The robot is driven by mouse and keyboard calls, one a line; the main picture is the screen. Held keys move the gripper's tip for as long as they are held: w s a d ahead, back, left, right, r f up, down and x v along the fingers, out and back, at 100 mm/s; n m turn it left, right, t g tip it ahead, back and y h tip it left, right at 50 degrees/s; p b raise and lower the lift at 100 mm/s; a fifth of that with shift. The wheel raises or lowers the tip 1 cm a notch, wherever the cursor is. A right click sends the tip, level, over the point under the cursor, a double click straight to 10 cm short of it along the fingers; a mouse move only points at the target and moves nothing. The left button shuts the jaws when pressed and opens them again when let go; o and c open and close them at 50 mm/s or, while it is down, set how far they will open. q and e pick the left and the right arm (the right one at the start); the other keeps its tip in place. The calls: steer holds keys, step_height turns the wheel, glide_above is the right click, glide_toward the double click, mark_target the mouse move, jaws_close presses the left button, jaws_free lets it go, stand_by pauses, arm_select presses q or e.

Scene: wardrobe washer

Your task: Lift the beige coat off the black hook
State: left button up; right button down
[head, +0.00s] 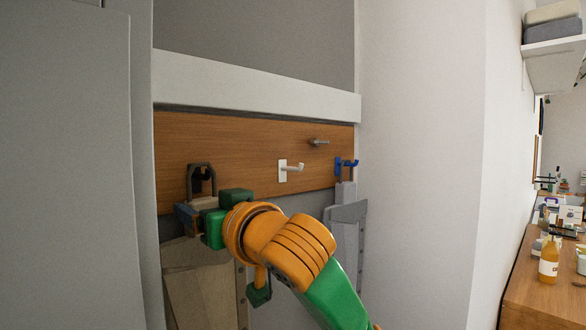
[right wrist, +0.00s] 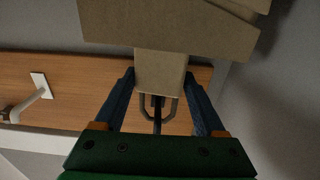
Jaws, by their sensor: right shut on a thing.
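The beige coat (head: 198,285) hangs stiffly at the left of the wooden board, below the black hook (head: 202,176). My right gripper (head: 192,214) reaches in from the lower right and is shut on the coat's narrow top. In the right wrist view, the blue fingers stand on both sides of the beige tab (right wrist: 160,72). The wide part of the coat (right wrist: 165,28) is at the top of that view. The dark hook and a thin loop (right wrist: 158,112) show between the fingers; the loop seems to be around the hook. My left gripper is not in view.
The wooden board (head: 240,150) also bears a white hook (head: 290,169), a grey peg (head: 319,142) and a blue hook (head: 346,164) with a grey garment (head: 346,225) below it. A grey panel (head: 65,170) stands close at left. A wooden counter (head: 545,285) is far right.

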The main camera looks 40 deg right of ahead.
steer(key=shift+s+r, duration=0.4)
stand_by(0.5)
steer(key=shift+s, duration=0.15)
steer(key=shift+s+a, duration=0.1)
steer(key=shift+s, duration=0.55)
steer(key=shift+s+a+r+b, duration=0.1)
steer(key=shift+s+b, duration=0.25)
steer(key=shift+s, duration=0.9)
steer(key=shift+w, duration=0.1)
